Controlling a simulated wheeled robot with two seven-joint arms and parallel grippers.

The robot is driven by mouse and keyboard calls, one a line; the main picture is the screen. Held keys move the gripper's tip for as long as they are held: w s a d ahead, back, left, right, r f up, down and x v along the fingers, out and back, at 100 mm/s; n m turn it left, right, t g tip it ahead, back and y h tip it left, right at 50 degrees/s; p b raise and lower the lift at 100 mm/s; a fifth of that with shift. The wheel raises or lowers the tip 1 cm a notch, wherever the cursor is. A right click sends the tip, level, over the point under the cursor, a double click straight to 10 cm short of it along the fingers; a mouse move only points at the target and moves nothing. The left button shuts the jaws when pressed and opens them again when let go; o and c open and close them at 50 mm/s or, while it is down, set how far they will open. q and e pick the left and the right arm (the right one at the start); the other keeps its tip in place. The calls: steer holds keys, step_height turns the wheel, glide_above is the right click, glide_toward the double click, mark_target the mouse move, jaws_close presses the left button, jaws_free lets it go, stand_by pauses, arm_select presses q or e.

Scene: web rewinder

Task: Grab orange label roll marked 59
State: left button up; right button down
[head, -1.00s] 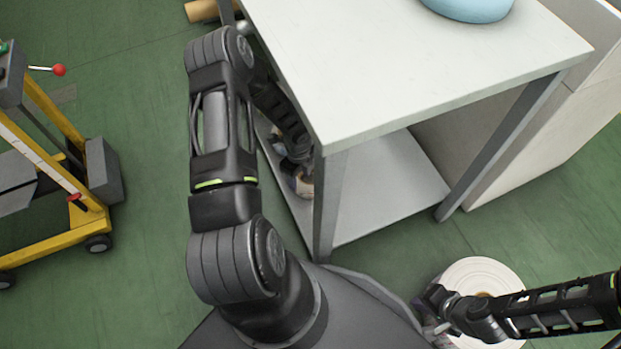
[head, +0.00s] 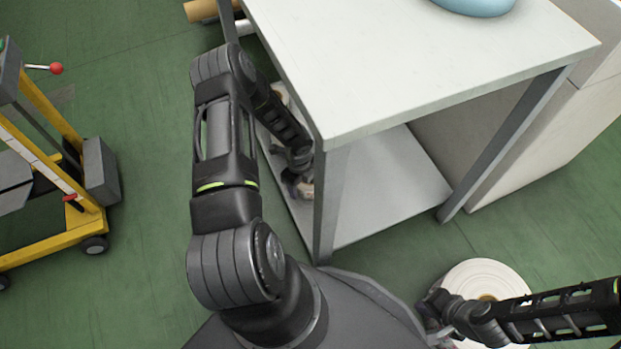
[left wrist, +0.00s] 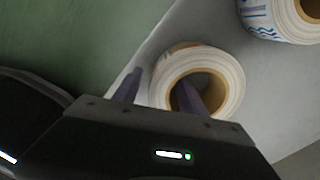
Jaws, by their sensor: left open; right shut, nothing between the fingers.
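In the left wrist view a white roll (left wrist: 225,72) with a tan core stands on a pale shelf. Faint brownish print shows on its upper side; no number is readable. My left gripper (left wrist: 158,90) is open at this roll. One purple finger reaches over or into the core hole and the other is outside the wall, at the left; contact is unclear. In the head view the left gripper (head: 294,184) is at the lower shelf, partly hidden by the table leg, with the roll (head: 306,190) beside it. My right gripper (head: 432,318) is shut and empty.
A second roll with blue print (left wrist: 262,20) is at the upper right. The white tabletop (head: 400,70) overhangs the lower shelf (head: 385,190). A large white roll (head: 480,275) is by my right gripper. A yellow cart (head: 60,235) stands at the left on green floor.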

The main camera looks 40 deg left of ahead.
arm_select(q)
steer(key=shift+c, duration=0.4)
jaws_close()
stand_by(1.2)
